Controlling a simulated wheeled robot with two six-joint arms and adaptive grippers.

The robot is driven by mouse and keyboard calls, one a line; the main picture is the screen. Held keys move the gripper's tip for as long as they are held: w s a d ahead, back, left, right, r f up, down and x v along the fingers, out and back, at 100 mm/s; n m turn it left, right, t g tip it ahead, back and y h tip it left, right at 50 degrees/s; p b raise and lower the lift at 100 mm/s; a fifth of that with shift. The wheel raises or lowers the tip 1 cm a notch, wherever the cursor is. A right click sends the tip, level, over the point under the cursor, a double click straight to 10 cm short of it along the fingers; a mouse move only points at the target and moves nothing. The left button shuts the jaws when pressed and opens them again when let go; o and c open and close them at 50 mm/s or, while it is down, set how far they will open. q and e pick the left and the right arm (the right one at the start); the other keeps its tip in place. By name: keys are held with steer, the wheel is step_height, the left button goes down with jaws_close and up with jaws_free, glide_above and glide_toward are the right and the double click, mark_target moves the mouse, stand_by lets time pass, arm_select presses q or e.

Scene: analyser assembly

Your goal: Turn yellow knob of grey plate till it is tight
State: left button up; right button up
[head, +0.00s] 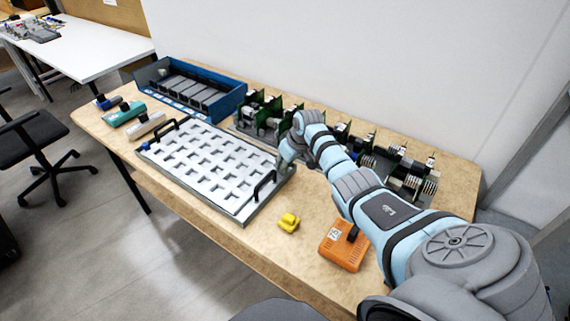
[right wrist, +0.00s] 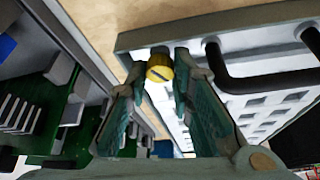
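The grey plate (head: 215,165) lies flat on the wooden table, with rows of rectangular slots and a black handle at each end. My right gripper (head: 284,160) is at its far right corner, largely hidden by its own arm in the head view. In the right wrist view, the round slotted yellow knob (right wrist: 160,66) sits at the plate's edge. The two fingertips of my right gripper (right wrist: 158,72) stand on either side of the knob. A narrow gap shows on the left; the right fingertip looks very close to it. My left gripper is not in view.
A row of green circuit boards (head: 270,110) stands behind the plate. A blue tray (head: 235,105) is at the back left.

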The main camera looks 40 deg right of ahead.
jaws_close()
steer(key=m+p, duration=0.1)
steer(key=p, duration=0.1)
steer(key=r+m+h+p, duration=0.1)
steer(key=m+p, duration=0.1)
steer(key=shift+a, duration=0.2)
steer(key=shift+f+m+h+p, duration=0.2)
steer(key=shift+m+h+p, duration=0.1)
steer(key=shift+m+p, duration=0.3)
steer(key=shift+w+d+f+m, duration=0.1)
steer(key=shift+w+f+m, duration=0.1)
steer(key=shift+m, duration=0.1)
steer(key=shift+s, duration=0.1)
steer(key=shift+o, duration=2.4)
jaws_free()
steer(key=shift+f, duration=0.1)
